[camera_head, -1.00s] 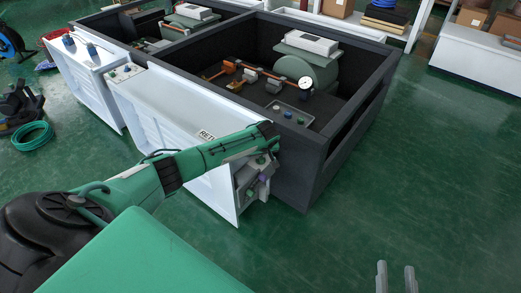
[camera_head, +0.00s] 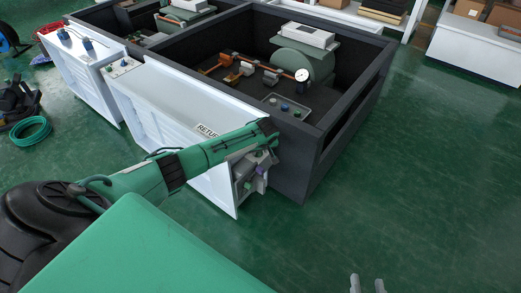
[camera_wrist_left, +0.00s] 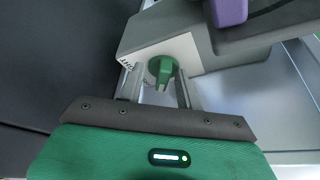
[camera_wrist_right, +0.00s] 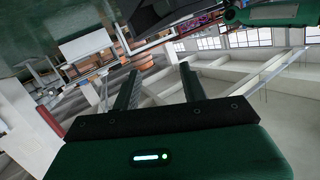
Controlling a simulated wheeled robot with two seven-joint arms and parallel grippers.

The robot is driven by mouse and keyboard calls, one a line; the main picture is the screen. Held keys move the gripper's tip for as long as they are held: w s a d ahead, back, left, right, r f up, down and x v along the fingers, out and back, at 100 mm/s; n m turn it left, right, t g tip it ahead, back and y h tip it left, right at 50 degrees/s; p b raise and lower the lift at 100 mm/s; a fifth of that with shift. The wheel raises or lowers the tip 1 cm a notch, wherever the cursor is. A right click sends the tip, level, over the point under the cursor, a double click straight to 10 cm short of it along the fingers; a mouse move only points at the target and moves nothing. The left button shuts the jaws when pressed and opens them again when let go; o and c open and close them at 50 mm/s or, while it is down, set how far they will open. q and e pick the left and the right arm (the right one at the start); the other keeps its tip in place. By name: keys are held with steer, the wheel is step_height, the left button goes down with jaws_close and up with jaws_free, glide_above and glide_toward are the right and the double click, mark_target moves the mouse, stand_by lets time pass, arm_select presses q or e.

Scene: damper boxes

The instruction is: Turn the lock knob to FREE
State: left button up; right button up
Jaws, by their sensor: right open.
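The green lock knob (camera_wrist_left: 162,70) sits on a pale plate on a grey box in the left wrist view, beside partly hidden dark lettering. I cannot read its setting. My left gripper (camera_wrist_left: 160,88) has its fingers on either side of the knob, with a visible gap around its narrow handle. In the head view, the left wrist reaches the near corner of the damper box, and the small control unit (camera_head: 248,183) shows just below it. My right gripper (camera_head: 368,285) is open and empty at the bottom edge; its spread fingers also show in the right wrist view (camera_wrist_right: 160,75).
A purple part (camera_wrist_left: 229,12) stands out close above the knob. The dark-walled damper box (camera_head: 300,150) with a gauge and a white duct panel (camera_head: 180,100) flank my left arm. Green floor (camera_head: 430,180) is clear on the right.

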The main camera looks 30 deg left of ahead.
arm_select(q)
steer(key=shift+a, duration=0.1)
steer(key=shift+r, duration=0.15)
steer(key=shift+s+r, duration=0.1)
steer(key=shift+r, duration=0.2)
steer(key=p+v, duration=0.4)
steer(key=v, duration=0.9)
steer(key=shift+d+p, duration=0.3)
arm_select(e)
steer(key=s+d+f+g+h, duration=0.1)
steer(key=s+d+g+h, duration=0.1)
steer(key=d+g, duration=0.4)
steer(key=shift+s+d+f+h, duration=0.15)
steer(key=shift+s+d+h, duration=0.05)
steer(key=shift+d+h, duration=0.5)
arm_select(q)
steer(key=shift+f, duration=0.15)
arm_select(e)
steer(key=shift+a, duration=0.1)
